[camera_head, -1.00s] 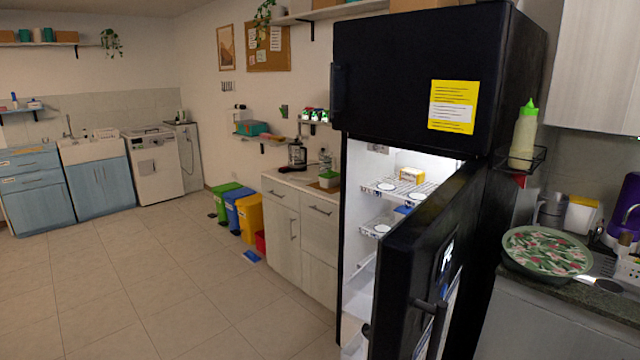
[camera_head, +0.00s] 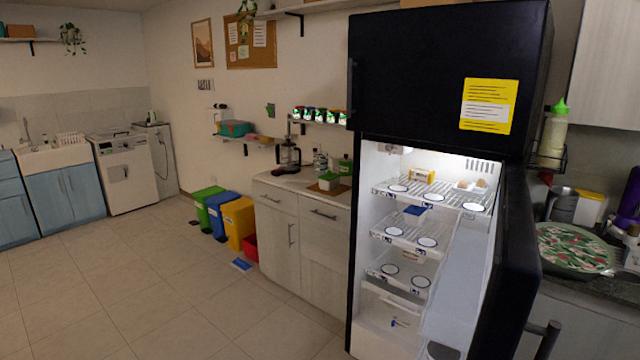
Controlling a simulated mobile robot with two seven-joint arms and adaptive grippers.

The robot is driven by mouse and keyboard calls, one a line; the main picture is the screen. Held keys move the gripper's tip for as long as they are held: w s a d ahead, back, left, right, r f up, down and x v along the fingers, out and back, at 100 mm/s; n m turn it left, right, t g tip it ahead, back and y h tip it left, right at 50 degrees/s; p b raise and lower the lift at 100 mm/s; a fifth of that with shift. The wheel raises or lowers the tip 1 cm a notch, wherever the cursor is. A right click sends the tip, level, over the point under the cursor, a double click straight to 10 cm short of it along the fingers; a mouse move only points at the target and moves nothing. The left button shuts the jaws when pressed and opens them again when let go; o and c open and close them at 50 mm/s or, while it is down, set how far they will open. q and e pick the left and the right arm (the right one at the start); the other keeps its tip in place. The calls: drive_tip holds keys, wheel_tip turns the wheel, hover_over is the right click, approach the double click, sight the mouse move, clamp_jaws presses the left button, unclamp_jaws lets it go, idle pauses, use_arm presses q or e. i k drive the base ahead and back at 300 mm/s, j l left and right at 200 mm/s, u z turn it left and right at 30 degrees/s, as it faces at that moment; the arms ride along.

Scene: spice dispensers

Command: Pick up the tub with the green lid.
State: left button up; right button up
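A small tub with a green lid (camera_head: 329,181) stands on a brown board on the light counter, left of the fridge. Its lower body looks pale. Neither of my grippers shows in the head view, so I cannot see what they hold.
The black fridge (camera_head: 440,75) stands open, with its door (camera_head: 518,265) swung to the right and lit shelves holding white discs and a yellow box (camera_head: 423,175). A coffee maker (camera_head: 288,156) and bottles share the counter (camera_head: 300,181). Colored bins (camera_head: 238,222) stand left.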

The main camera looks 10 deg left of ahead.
sight(326, 185)
drive_tip(key=i+j, duration=0.75)
drive_tip(key=j, duration=0.2)
drive_tip(key=i+j, duration=0.1)
drive_tip(key=i, duration=0.6)
drive_tip(key=i+j, duration=0.15)
drive_tip(key=i, duration=0.55)
drive_tip(key=i+j+z, duration=0.15)
drive_tip(key=i+z, duration=0.2)
drive_tip(key=i+j+z, duration=0.25)
drive_tip(key=i+z, duration=0.15)
drive_tip(key=i, duration=0.1)
